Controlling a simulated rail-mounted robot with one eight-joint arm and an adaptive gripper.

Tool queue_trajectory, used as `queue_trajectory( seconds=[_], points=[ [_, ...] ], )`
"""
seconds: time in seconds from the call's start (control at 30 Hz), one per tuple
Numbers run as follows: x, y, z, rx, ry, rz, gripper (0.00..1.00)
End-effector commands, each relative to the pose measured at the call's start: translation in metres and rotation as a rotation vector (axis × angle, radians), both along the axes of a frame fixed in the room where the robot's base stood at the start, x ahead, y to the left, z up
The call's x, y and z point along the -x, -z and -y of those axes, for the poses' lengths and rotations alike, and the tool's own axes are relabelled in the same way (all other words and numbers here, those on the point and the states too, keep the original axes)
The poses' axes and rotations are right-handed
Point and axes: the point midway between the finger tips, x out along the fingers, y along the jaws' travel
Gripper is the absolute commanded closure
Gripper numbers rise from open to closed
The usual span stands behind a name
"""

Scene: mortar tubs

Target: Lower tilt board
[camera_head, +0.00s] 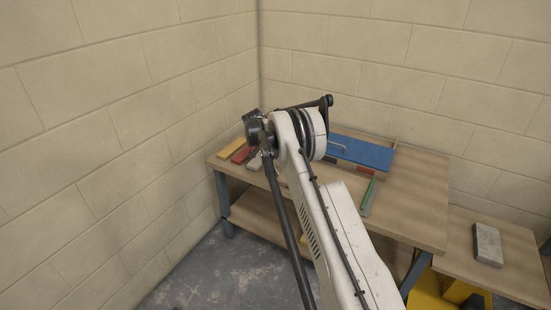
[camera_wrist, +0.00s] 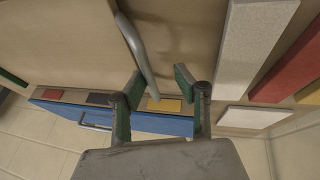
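A blue board (camera_head: 362,152) with a thin grey handle (camera_head: 336,146) is at the back of the wooden table; I cannot tell its exact tilt. In the wrist view the blue board (camera_wrist: 165,125) and its handle (camera_wrist: 95,126) show low, partly behind my gripper. My gripper (camera_wrist: 160,80) is open, its green-padded fingers apart. A curved grey bar (camera_wrist: 137,48) runs along a tan panel (camera_wrist: 60,45), its lower end between the fingers in the picture; contact cannot be told. In the head view my arm hides the gripper.
Small yellow (camera_wrist: 164,105), dark (camera_wrist: 97,99) and red (camera_wrist: 52,94) tiles line the blue board's edge. Yellow (camera_head: 236,149), red and pale slabs lie at the table's left end. A green bar (camera_head: 369,196) lies right of my arm. A grey block (camera_head: 487,244) sits on the lower right bench.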

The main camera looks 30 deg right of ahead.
Motion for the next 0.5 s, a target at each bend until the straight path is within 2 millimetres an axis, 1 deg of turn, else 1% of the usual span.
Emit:
queue_trajectory(
  seconds=[0.37, 0.5],
  points=[
    [0.001, -0.002, 0.001, 0.001, 0.002, -0.001, 0.72],
    [0.001, -0.011, -0.004, 0.001, 0.001, -0.001, 0.72]
  ],
)
